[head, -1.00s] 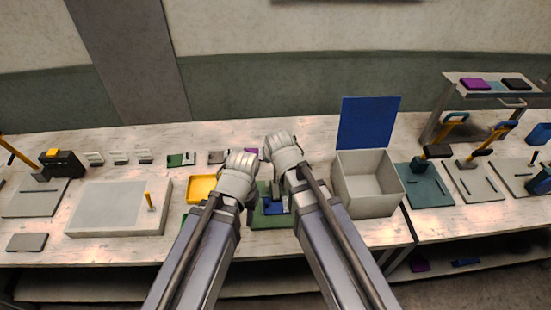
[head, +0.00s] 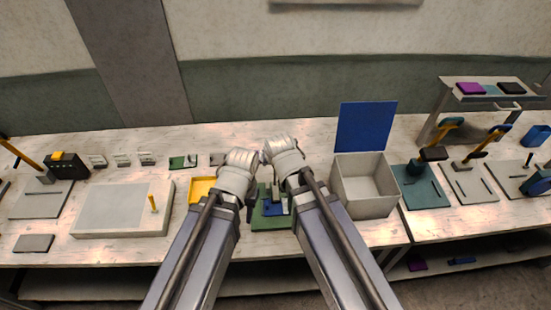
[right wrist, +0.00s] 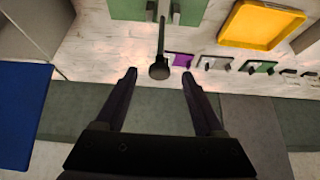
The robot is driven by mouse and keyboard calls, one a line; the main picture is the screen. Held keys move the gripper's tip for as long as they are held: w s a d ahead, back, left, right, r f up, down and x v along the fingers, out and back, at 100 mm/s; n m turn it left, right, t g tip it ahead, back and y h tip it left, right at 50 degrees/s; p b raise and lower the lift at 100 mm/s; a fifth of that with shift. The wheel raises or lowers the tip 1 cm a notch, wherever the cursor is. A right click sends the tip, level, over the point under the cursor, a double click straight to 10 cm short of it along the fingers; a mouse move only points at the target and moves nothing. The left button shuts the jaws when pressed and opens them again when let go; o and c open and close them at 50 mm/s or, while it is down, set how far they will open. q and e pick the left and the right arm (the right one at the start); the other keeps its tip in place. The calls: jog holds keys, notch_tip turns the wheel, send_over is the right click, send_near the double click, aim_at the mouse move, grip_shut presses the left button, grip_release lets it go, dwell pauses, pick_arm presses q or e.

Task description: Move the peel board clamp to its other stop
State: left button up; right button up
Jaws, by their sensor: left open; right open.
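In the right wrist view my right gripper (right wrist: 159,74) is open and empty. A dark round-ended lever (right wrist: 159,69) shows between its fingertips; I cannot tell their depth apart.
A green base (head: 272,222) with blue and grey parts lies between my forearms, partly hidden. A yellow tray (head: 199,190) is left of my left gripper. A white box (head: 366,201) with a raised blue lid (head: 366,127) stands right. Plates with levers lie at both ends.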

pick_arm(q)
notch_tip(320, 180, up, 4)
jog(key=shift+f+p, duration=0.25)
jog(key=shift+p, duration=0.95)
pick_arm(e)
jog(key=v, duration=0.4)
jog(key=shift+s, duration=0.1)
pick_arm(q)
notch_tip(320, 180, down, 12)
jog(key=b, duration=1.1)
jog(key=shift+r+b, duration=0.15)
jog(key=shift+b, duration=0.15)
pick_arm(e)
jog(key=s+d+f+n+g+h, duration=0.1)
jog(key=s+f+n+g, duration=0.2)
jog(key=s+f, duration=1)
jog(key=f+g, duration=0.1)
jog(key=g, duration=0.2)
jog(key=shift+s+f+n+g, duration=0.3)
jog(key=shift+s+f+n, duration=0.1)
